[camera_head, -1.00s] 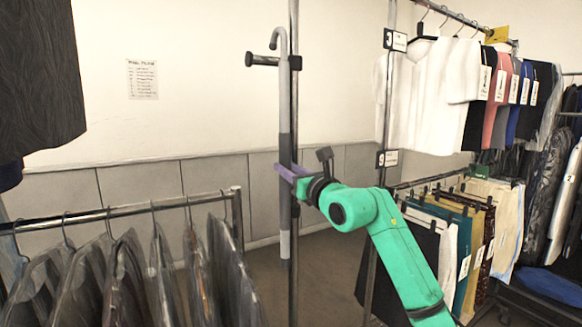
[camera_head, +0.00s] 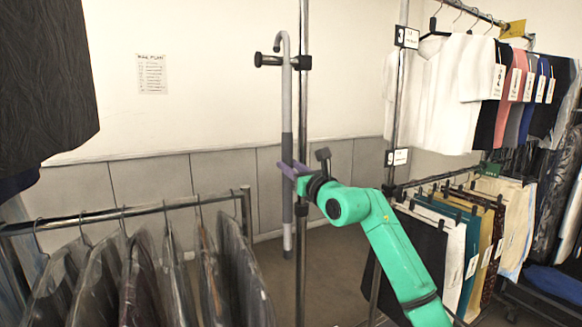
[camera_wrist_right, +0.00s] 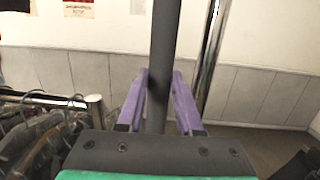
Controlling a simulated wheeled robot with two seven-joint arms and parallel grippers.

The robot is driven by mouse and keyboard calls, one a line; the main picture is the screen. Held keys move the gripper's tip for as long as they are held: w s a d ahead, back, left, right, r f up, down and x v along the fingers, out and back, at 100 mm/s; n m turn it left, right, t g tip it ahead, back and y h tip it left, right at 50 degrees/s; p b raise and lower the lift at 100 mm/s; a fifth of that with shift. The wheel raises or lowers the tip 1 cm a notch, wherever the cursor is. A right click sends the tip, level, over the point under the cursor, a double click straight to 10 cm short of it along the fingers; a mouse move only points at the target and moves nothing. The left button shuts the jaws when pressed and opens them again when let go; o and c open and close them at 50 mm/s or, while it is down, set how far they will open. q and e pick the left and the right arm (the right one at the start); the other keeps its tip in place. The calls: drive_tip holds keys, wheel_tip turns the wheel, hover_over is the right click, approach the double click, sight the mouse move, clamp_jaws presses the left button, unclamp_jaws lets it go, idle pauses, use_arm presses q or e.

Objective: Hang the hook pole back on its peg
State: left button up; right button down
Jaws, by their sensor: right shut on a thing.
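The hook pole (camera_head: 287,100) is a long grey rod with a curved hook at its top and a darker grip section lower down. It is upright. My right gripper (camera_head: 287,168) is shut on the dark section. In the right wrist view the pole (camera_wrist_right: 164,70) stands between the purple fingers (camera_wrist_right: 158,105). The peg (camera_head: 268,60) is a short bar with black ends, clamped to a chrome upright (camera_head: 302,120). The hook's bend is just above the peg and its tip points down near it. I cannot tell whether the hook touches the peg. My left gripper is not in view.
A rail (camera_head: 150,208) with several bagged garments stands at the lower left. A dark garment (camera_head: 45,80) hangs at the upper left. Racks of shirts (camera_head: 440,90) and trousers (camera_head: 440,235) fill the right. A paper notice (camera_head: 151,74) is on the wall.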

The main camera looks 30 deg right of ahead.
drive_tip(key=shift+f+b, duration=1.8)
drive_tip(key=shift+f, duration=0.3)
drive_tip(key=shift+c, duration=2.4)
unclamp_jaws()
drive_tip(key=shift+r, duration=0.1)
drive_tip(key=shift+s+f+b, duration=0.3)
drive_tip(key=shift+s+f, duration=0.05)
drive_tip(key=shift+s, duration=0.05)
drive_tip(key=b, duration=0.6)
approach(290, 182)
drive_tip(key=shift+s+f, duration=0.2)
drive_tip(key=shift+s, duration=1)
drive_tip(key=shift+s+f, duration=0.15)
drive_tip(key=shift+s, duration=1)
